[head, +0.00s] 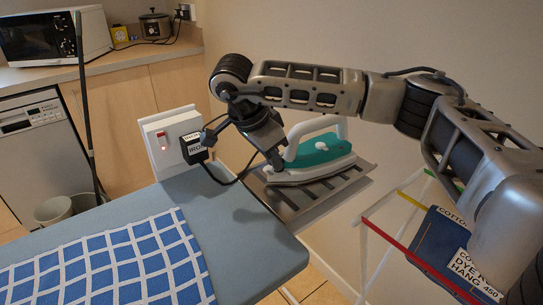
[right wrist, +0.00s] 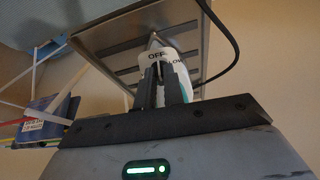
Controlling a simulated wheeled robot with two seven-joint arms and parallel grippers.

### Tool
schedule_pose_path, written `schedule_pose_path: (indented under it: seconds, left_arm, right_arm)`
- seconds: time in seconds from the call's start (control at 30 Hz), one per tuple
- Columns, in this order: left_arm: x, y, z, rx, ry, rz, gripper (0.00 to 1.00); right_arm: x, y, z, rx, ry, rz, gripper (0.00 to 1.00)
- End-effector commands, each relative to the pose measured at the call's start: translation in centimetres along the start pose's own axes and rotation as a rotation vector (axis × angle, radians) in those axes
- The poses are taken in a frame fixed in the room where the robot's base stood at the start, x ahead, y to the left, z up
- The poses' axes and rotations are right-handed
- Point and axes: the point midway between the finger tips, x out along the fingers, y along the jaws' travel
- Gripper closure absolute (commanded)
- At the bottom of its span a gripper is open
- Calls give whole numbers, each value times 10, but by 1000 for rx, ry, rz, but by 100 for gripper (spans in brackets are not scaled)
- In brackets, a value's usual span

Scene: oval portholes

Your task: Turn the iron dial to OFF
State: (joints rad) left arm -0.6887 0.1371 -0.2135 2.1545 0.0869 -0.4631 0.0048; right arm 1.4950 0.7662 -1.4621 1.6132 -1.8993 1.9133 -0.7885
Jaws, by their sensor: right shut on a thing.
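The teal and white iron (head: 322,150) sits on a slatted metal rest (head: 347,188) at the far end of the ironing board. My right gripper (head: 277,163) reaches down to the iron's left end in the head view. In the right wrist view, my right gripper's fingers (right wrist: 162,88) are closed at the iron's white end (right wrist: 183,56), where the labels OFF and LOW show just beyond the fingertips. The gripper is shut on the dial, which the fingers mostly hide; I cannot tell which mark it points to. My left gripper is not in view.
The ironing board (head: 225,215) carries a blue checked cloth (head: 105,265). A wall socket (head: 160,138) with a red light holds a black plug labelled IRON (head: 194,148), and its cord runs towards the iron. A drying rack (head: 385,245) with dark labelled cloth stands at the right.

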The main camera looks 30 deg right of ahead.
Motion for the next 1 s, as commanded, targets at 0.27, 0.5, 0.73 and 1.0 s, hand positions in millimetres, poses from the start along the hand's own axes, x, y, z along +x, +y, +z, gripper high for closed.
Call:
schedule_pose_path:
  seconds: [0.27, 0.5, 0.73, 1.0]
  left_arm:
    - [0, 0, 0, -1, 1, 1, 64]
    - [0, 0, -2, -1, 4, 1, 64]
    - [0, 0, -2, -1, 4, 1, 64]
    - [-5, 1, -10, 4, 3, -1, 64]
  right_arm:
    - [2, 1, 0, -3, 2, 5, 71]
    - [1, 0, 0, -1, 1, 3, 68]
    - [-15, -1, 0, 1, 0, -2, 68]
    - [-81, -1, -2, 0, 3, -5, 68]
